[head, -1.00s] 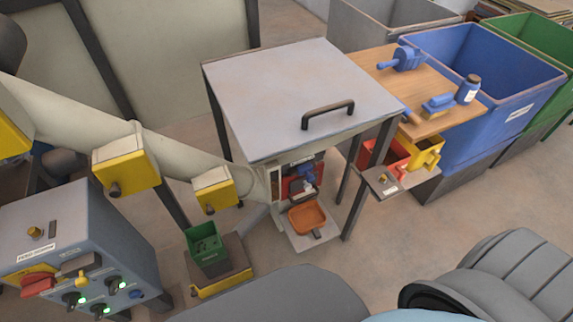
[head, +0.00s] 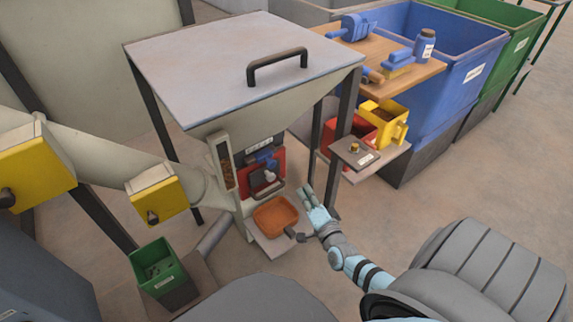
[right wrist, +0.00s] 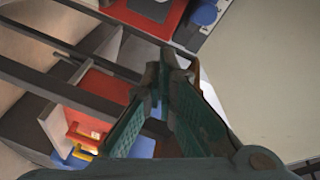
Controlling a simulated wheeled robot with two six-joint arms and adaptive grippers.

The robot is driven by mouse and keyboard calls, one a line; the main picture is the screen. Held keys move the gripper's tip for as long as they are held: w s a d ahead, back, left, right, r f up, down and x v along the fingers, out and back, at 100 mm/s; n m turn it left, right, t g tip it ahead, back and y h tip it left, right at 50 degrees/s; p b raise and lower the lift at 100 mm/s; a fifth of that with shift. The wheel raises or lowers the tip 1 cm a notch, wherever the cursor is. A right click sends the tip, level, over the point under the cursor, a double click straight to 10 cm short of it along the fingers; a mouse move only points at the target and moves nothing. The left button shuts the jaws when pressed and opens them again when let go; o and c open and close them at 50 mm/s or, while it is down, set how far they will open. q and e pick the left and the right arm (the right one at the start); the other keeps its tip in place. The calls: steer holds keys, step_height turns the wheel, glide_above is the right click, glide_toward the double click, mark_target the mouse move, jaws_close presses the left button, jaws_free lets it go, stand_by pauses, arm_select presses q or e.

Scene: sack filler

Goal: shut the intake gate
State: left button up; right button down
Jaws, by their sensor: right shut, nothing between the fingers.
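The grey hopper (head: 245,65) stands in the middle of the head view. On its front is a red panel (head: 268,181) with blue fittings (head: 266,157) and a dark grey handle. No part is readably marked as the intake gate, so I cannot tell which one it is. My right gripper (head: 313,204) is shut and empty, right of the orange tray (head: 273,217) and below and right of the red panel. In the right wrist view its fingers (right wrist: 168,68) converge, with the red panel (right wrist: 158,32) beyond them. My left gripper is not in view.
A hopper leg (head: 330,165) stands close beside my right gripper. A side shelf (head: 372,170) holds red and yellow containers, the yellow one (head: 384,124) filled. A feed pipe with yellow boxes (head: 158,193) joins at left. A green bin (head: 158,272) is lower left.

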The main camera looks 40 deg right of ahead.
mark_target(267, 159)
arm_select(q)
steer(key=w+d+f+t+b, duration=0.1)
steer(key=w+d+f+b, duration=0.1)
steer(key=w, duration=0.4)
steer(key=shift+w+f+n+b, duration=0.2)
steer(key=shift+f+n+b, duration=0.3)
steer(key=shift+b, duration=0.5)
arm_select(e)
steer(key=w+d+r+m+t+h, duration=0.1)
steer(key=w+r+m, duration=0.2)
steer(key=w, duration=0.8)
steer(key=shift+r, duration=0.15)
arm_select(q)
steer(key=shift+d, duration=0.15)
